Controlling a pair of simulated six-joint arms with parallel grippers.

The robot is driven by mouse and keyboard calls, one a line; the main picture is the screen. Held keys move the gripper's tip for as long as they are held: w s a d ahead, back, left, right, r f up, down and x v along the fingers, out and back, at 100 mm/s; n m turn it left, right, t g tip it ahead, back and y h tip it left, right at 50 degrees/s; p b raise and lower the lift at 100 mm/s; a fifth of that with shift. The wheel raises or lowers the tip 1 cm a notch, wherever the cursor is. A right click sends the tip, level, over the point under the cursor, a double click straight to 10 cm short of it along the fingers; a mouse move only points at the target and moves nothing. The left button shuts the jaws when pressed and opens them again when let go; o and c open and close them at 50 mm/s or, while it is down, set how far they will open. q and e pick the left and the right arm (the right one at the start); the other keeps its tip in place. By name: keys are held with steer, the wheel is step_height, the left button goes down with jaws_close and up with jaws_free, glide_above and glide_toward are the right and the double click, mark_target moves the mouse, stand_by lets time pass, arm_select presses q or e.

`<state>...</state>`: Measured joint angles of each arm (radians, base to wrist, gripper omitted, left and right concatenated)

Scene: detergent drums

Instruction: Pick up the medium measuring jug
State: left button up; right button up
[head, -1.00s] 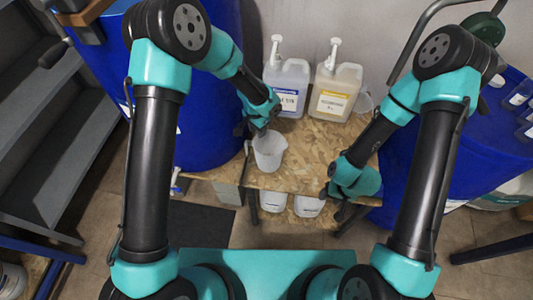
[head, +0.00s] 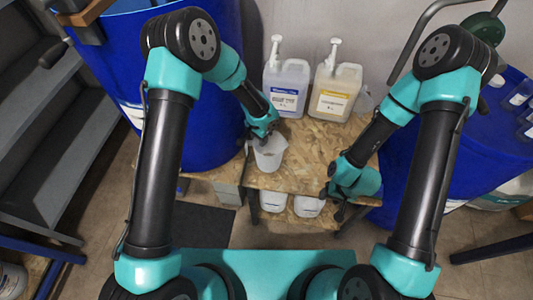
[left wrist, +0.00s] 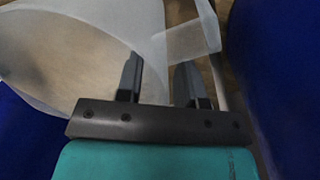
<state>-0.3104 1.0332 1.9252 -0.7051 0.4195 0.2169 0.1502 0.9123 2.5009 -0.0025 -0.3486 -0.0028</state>
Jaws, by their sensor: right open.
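A white translucent measuring jug (head: 268,158) stands upright near the front left of the wooden board top. My left gripper (head: 264,137) is over the jug's far rim. In the left wrist view the jug (left wrist: 80,45) fills the upper left, and its handle (left wrist: 195,38) sticks out to the right. The left fingers (left wrist: 160,85) are apart, with the jug's wall seen between them. Whether they touch it is hard to tell. My right gripper (head: 333,192) is low at the board's right front edge, open and away from the jug.
Two pump bottles, one with a blue label (head: 286,88) and one with a yellow label (head: 335,92), stand behind. Another clear vessel (head: 363,103) is beside them. Blue drums (head: 185,125) flank the board. White containers (head: 308,206) sit below it.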

arm_select(q)
steer(key=shift+c, duration=0.4)
jaws_close()
